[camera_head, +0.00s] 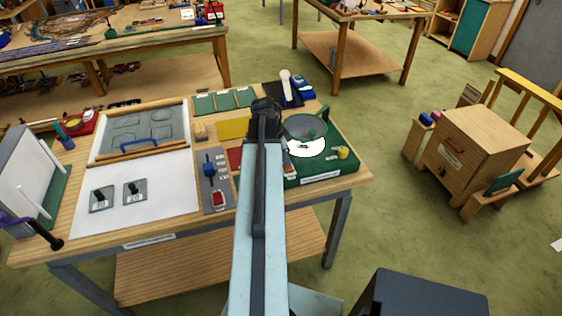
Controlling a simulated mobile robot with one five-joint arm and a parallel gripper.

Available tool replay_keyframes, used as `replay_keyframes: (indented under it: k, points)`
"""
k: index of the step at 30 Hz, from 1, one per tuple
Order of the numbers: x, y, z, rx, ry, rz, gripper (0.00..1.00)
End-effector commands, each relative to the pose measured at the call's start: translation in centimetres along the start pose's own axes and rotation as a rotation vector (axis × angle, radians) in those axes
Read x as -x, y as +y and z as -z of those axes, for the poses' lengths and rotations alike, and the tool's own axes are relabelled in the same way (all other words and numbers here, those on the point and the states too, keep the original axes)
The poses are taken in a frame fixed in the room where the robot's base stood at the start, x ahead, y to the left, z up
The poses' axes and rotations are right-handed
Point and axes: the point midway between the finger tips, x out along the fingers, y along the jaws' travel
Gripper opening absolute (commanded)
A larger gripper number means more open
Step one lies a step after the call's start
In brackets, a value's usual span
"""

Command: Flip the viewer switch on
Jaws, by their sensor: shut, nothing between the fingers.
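A grey control plate (216,180) lies on the workbench, left of my arm. My gripper (265,104) is dark, shut and empty. It appears over the back part of the bench, beyond and to the right of the red switch, apart from it. My arm hides part of the bench beneath.
A green base (325,165) with a round grey disc stands right of my arm. A white board (140,195) with two dark knobs lies left of the plate, with a leaded panel (145,125) behind. A wooden cabinet (470,150) stands right; green floor (385,235) lies between.

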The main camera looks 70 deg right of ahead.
Motion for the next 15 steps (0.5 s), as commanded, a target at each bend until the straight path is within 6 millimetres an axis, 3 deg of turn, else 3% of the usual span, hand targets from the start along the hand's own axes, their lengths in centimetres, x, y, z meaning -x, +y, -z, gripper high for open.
replay_keyframes:
  k: [15]
  points:
    - [-0.1,1.6,0.6,-0.016,-0.008,-0.001,0.0]
